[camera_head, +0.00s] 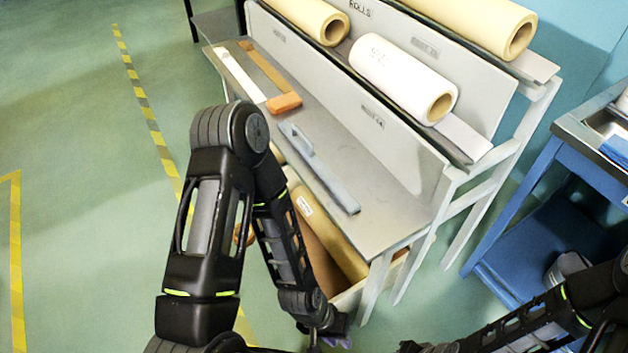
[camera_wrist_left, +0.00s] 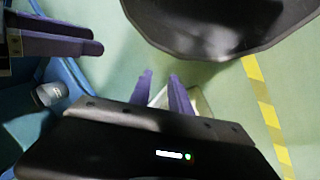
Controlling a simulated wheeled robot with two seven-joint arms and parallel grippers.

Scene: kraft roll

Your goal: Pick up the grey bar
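The grey bar (camera_head: 318,168) lies on the grey lower shelf top (camera_head: 375,205), with a raised grip along part of it. My left gripper (camera_head: 332,338) is low at the bottom of the head view, below and in front of the shelf, away from the bar. In the left wrist view its two purple fingers (camera_wrist_left: 161,92) stand apart with nothing seen between them. Purple fingers of my right gripper (camera_wrist_left: 65,38) show at the upper left of the left wrist view; whether they are parted is unclear. The bar is not seen in the left wrist view.
Paper rolls (camera_head: 400,77) rest on upper tiers. A blue bench (camera_head: 550,150) is at right.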

